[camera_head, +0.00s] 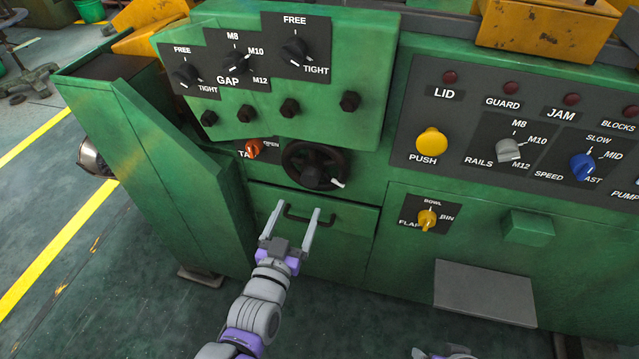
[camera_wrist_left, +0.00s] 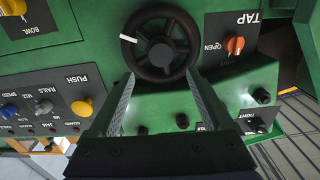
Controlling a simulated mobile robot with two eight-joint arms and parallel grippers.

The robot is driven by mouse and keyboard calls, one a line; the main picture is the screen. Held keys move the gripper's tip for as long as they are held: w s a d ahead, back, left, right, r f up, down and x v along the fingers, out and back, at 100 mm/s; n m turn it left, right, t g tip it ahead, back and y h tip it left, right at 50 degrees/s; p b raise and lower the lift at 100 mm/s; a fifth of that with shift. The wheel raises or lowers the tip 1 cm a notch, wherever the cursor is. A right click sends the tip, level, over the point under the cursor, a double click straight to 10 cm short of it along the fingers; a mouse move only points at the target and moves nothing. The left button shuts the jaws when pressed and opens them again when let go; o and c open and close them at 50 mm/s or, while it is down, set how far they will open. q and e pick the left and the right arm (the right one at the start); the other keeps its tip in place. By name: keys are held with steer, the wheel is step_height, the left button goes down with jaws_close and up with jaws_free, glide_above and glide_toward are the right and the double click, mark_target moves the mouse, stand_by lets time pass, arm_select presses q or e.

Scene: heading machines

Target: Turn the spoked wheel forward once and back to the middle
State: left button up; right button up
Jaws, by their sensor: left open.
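The dark spoked wheel (camera_head: 315,166) sits on the green machine front, above a drawer with a black handle. A white mark shows at its lower right in the head view. In the left wrist view the wheel (camera_wrist_left: 160,45) appears upside down, its white mark at the left. My left gripper (camera_head: 295,211) is open and empty, in front of the drawer and below the wheel in the head view. In the left wrist view its fingers (camera_wrist_left: 160,82) point toward the wheel, one on each side of its near rim. Contact cannot be told. A grey part of my right arm shows at the bottom edge.
The orange TAP knob (camera_head: 253,149) is left of the wheel. Several black knobs (camera_head: 289,108) stick out above it. A yellow PUSH button (camera_head: 431,144) and a yellow knob (camera_head: 427,219) are to the right. A grey plate (camera_head: 485,292) juts out lower right.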

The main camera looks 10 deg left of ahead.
mark_target(309, 182)
arm_select(q)
steer(key=w+b, duration=0.1)
steer(key=w, duration=0.9)
steer(key=shift+w, duration=0.3)
jaws_close()
